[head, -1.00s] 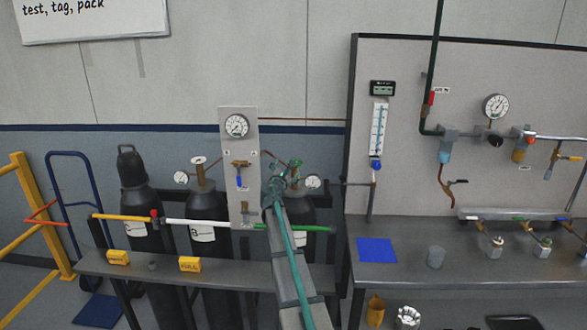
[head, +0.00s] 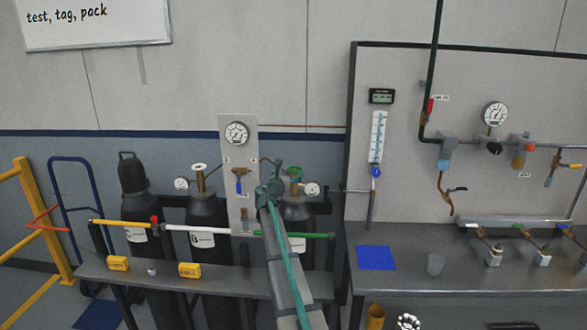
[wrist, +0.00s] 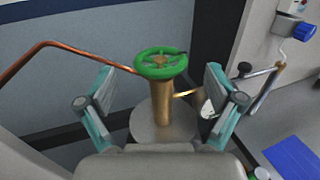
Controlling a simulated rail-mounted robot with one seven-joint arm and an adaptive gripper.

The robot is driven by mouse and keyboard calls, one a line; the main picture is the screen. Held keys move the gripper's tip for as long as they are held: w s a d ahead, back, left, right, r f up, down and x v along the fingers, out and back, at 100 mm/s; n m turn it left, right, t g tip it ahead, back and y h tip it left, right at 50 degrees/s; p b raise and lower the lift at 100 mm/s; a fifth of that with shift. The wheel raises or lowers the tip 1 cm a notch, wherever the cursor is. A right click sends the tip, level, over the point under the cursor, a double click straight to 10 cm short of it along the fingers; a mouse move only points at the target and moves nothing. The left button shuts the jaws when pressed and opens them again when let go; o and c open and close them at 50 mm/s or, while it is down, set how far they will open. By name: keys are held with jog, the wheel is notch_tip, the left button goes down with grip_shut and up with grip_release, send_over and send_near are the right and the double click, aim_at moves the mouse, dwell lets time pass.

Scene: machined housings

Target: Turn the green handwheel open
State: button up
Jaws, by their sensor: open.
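The green handwheel (head: 294,170) sits on top of a brass valve stem on the right-hand dark cylinder (head: 298,215) in the head view. In the wrist view the green handwheel (wrist: 160,63) is near the middle, on an upright brass stem (wrist: 162,103). My gripper (wrist: 160,85) is open, one finger to the left and one to the right of the wheel and stem, with gaps on both sides. Nothing is held. In the head view my gripper (head: 270,191) appears just left of and below the handwheel, and its fingers are hard to make out.
A gauge panel (head: 238,205) stands left of the handwheel. A copper pipe (wrist: 45,45) runs at the left in the wrist view. A small gauge (head: 312,188) sits right of the stem. A green bar (head: 310,235) crosses the cylinder front. The workbench (head: 465,275) is at right.

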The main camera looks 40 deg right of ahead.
aim_at(291, 172)
jog(key=p+x, duration=0.1)
jog(key=x, duration=0.3)
jog(key=c, duration=1.2)
jog(key=shift+o, duration=0.2)
